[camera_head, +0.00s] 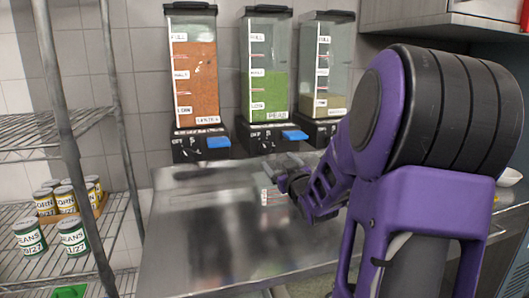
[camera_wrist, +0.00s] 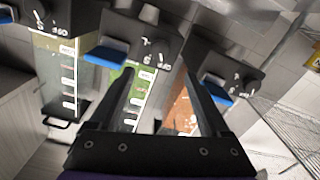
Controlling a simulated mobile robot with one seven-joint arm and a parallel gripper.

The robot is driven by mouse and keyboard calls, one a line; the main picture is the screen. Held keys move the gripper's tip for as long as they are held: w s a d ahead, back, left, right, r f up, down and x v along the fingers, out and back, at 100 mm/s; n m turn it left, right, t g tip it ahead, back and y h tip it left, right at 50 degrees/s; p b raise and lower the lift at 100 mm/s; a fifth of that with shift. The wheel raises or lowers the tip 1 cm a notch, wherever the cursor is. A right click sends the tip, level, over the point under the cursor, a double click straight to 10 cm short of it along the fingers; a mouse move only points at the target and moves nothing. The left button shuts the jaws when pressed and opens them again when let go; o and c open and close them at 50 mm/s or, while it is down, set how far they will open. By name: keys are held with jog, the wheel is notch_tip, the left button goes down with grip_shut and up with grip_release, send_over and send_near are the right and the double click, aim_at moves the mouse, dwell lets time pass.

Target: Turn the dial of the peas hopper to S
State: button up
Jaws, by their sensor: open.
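The peas hopper (camera_head: 265,88) is the middle one of three in the head view, clear with green contents and a PEAS label. Its black base (camera_head: 255,143) carries white dial markings and a blue lever (camera_head: 294,135) on the right. The dial is dark and small, so its setting cannot be read. In the wrist view, which is turned over, the peas base (camera_wrist: 140,38) is at upper middle with its blue lever (camera_wrist: 106,56). My gripper (camera_head: 282,178) is below and in front of this base. In the wrist view its fingers (camera_wrist: 158,70) are apart, with nothing between them.
The lentils hopper (camera_head: 196,82) stands left and a hopper with beige contents (camera_head: 325,75) right, each close to the peas hopper. A metal counter (camera_head: 200,235) lies below, mostly clear. A wire rack (camera_head: 70,130) with several cans stands left.

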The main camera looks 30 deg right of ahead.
aim_at(266, 148)
jog(key=x, duration=1)
jog(key=shift+w+d, duration=0.1)
jog(key=shift+w, duration=0.3)
grip_shut()
